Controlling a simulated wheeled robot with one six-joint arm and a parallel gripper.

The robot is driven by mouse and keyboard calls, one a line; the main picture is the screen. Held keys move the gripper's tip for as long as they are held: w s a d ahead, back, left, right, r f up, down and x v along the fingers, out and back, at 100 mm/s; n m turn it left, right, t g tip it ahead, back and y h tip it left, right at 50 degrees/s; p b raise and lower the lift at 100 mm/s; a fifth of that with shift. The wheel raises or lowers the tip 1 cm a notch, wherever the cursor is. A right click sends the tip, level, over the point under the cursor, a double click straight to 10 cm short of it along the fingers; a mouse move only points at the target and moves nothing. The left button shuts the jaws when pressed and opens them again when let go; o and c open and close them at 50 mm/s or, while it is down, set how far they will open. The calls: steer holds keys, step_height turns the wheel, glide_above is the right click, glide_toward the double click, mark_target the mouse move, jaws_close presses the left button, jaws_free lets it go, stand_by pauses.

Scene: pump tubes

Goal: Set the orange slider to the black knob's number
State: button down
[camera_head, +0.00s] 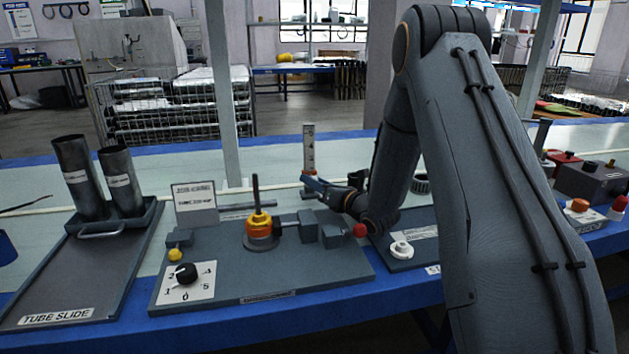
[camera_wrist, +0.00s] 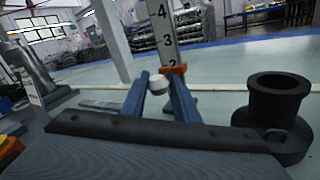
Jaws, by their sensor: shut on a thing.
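The black knob (camera_head: 186,273) sits on a white numbered dial plate (camera_head: 203,291) at the front left of the grey board. Which number it points to is too small to tell. The upright white scale (camera_head: 309,148) stands behind the board. In the wrist view the scale (camera_wrist: 161,22) shows 4, 3 and a partly covered 2. The orange slider (camera_wrist: 174,69) is on the scale at about the 2. My gripper (camera_head: 314,182) is at the scale's lower part. In the wrist view its blue fingers (camera_wrist: 158,86) are shut on the slider's pale handle (camera_wrist: 158,82).
A yellow-orange stacked fitting with a black rod (camera_head: 259,224) and a red knob (camera_head: 359,230) stand near my arm. A black flanged tube (camera_wrist: 279,105) is right of my gripper. The tube slide (camera_head: 85,270) lies left.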

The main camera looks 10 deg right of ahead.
steer(key=shift+s+a, duration=0.1)
steer(key=shift+a, duration=0.3)
steer(key=c, duration=1.5)
jaws_free()
steer(key=shift+a, duration=0.1)
steer(key=shift+d, duration=0.3)
steer(key=shift+s+d, duration=0.25)
steer(key=shift+p+v, duration=0.4)
steer(key=shift+v, duration=3.15)
